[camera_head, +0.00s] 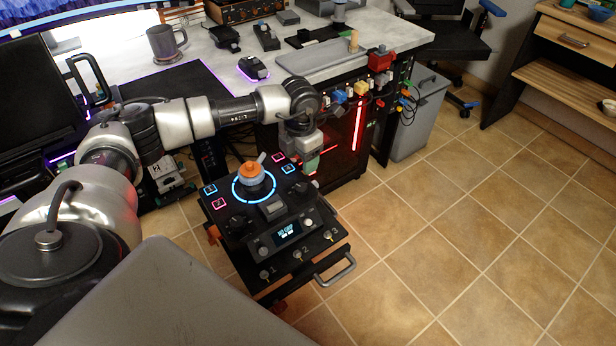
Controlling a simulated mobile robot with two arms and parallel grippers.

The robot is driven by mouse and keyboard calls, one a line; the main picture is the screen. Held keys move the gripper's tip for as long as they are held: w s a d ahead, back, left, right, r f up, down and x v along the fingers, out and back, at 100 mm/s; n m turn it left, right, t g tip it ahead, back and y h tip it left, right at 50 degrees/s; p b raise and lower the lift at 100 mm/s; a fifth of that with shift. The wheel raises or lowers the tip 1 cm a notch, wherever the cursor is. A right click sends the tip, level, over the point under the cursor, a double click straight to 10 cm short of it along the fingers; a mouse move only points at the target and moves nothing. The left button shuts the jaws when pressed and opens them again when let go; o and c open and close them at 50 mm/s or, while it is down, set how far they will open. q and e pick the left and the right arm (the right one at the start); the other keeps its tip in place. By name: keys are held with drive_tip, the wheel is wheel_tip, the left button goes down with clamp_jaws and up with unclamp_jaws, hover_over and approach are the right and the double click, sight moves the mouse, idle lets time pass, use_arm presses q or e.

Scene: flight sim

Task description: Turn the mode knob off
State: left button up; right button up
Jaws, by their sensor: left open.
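A black control console (272,214) stands in the middle of the view. On its top is an orange knob (251,173) inside a glowing blue ring, with lit pink and blue squares around it. Dark knobs sit at its left (238,223) and right (303,190) sides. The labels are too small to read, so I cannot tell which is the mode knob. My left gripper (309,162) is open, pointing down over the console's far right edge, to the right of the orange knob. It appears empty. My right gripper is out of view.
A small lit display (288,232) and numbered key switches are on the console's front, above a grey handle (335,270). Behind is a desk (205,62) with a mug (165,42) and a rack of coloured plugs. A grey bin (418,115) stands behind right. The tiled floor at right is clear.

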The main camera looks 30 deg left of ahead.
sight(301, 187)
use_arm(q)
drive_tip(key=f, duration=0.4)
drive_tip(key=f+b, duration=0.1)
drive_tip(key=f, duration=0.4)
drive_tip(key=shift+s, duration=0.2)
drive_tip(key=shift+f+b, duration=0.3)
drive_tip(key=shift+f, duration=0.2)
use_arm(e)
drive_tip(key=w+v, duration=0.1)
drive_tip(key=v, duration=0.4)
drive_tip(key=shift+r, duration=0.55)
use_arm(q)
drive_tip(key=c, duration=0.9)
drive_tip(key=shift+r, duration=0.1)
